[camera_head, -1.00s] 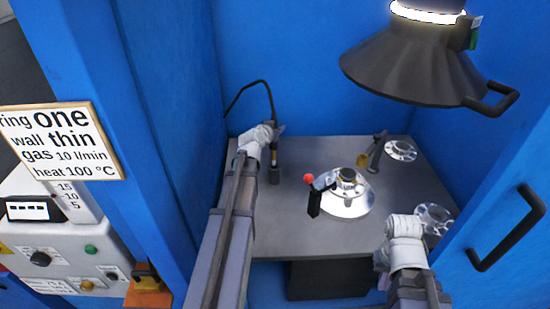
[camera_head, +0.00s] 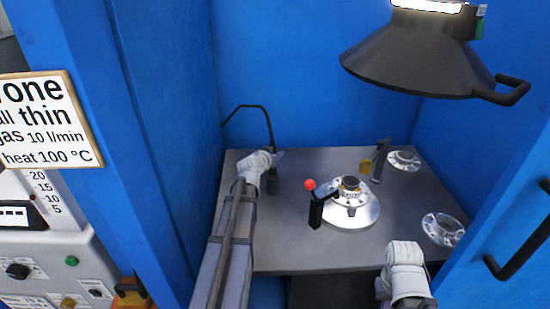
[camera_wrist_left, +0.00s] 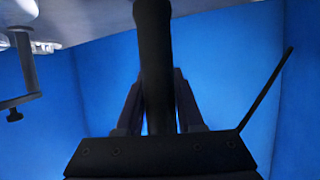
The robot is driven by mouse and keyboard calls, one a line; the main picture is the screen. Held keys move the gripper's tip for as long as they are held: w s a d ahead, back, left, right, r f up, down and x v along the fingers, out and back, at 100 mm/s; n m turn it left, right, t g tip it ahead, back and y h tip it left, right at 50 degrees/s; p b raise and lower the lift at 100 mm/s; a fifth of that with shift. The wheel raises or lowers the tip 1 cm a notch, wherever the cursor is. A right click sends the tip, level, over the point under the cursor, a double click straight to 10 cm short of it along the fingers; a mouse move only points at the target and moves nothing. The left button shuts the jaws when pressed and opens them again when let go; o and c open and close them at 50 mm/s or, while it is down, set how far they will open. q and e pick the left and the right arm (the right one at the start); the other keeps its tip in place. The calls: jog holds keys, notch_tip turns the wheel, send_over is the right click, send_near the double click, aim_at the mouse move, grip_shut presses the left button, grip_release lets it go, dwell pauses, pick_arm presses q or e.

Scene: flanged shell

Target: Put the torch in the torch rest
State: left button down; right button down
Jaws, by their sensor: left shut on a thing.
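The torch (camera_head: 271,171) is a slim dark upright tool with a black hose arching from its top to the left wall. My left gripper (camera_head: 275,157) is shut on it at the table's left rear; its black shaft (camera_wrist_left: 155,70) runs between the fingers in the left wrist view. A short dark cylinder (camera_head: 272,187) is directly below the torch and looks like the torch rest; I cannot tell whether the torch sits in it or just above it. My right arm's white wrist (camera_head: 405,268) is at the table's front right; its fingers are not clear.
A shiny flanged shell (camera_head: 350,212) stands mid-table, with a black red-knobbed fixture (camera_head: 316,210) beside it. Loose flanges lie at right (camera_head: 443,229) and back right (camera_head: 403,160), near a dark post (camera_head: 379,160). A black hood (camera_head: 425,65) hangs above. Blue walls enclose the table.

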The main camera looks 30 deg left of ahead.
pick_arm(q)
jog(key=shift+f, duration=0.1)
jog(key=c, duration=0.5)
grip_release()
jog(key=shift+s+r, duration=0.3)
jog(key=shift+r, duration=0.1)
jog(key=p+v, duration=0.4)
jog(key=v, duration=0.7)
jog(key=shift+s+d+p, duration=0.15)
jog(key=shift+s+p, duration=0.05)
jog(key=shift+p, duration=0.1)
jog(key=shift+f, duration=0.1)
